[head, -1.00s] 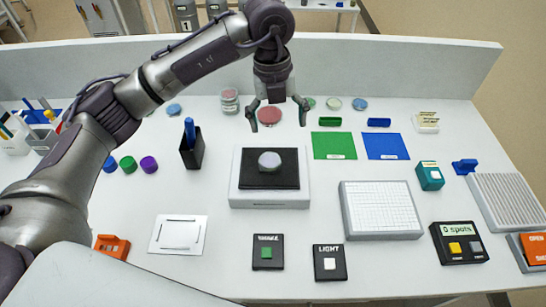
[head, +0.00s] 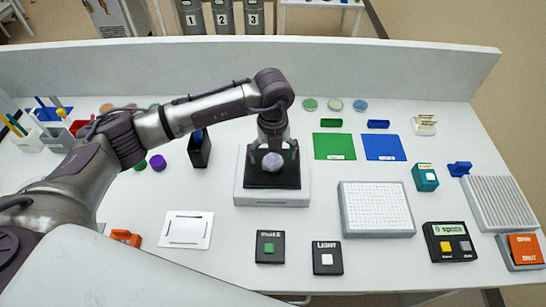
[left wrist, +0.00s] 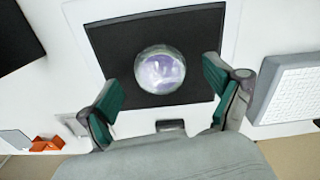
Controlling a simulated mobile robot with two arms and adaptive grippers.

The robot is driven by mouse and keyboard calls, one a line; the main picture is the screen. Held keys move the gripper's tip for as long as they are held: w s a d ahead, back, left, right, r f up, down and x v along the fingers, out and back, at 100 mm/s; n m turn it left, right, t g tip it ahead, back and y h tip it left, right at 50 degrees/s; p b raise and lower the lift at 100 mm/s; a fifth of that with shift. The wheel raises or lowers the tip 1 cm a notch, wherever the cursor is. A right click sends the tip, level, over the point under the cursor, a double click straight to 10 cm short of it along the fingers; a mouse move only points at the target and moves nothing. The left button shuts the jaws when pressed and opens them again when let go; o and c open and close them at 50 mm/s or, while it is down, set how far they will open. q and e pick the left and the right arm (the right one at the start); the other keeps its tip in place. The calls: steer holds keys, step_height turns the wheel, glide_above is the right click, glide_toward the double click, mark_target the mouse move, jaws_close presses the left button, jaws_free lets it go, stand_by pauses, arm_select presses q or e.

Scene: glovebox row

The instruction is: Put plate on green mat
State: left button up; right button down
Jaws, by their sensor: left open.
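The plate, a round clear dish with a pale violet fill (head: 273,162), lies on the black pad (head: 258,180) of a white device. It also shows in the left wrist view (left wrist: 160,70). My left gripper (head: 272,155) is open above the dish; in the left wrist view its teal-padded fingers (left wrist: 160,84) are apart on either side of the dish. I cannot tell how far the fingertips are above the pad. The green mat (head: 334,146) lies flat to the right of the device, with no dish on it. My right gripper is not in view.
A blue mat (head: 385,147) lies beside the green one, with small green (head: 331,123) and blue (head: 378,124) blocks behind them. Several dishes stand at the back. A black holder (head: 199,152) is left of the device; a white grid box (head: 376,209) is at right.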

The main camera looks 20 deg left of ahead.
arm_select(q)
steer(key=shift+f, duration=0.55)
steer(key=c, duration=1.3)
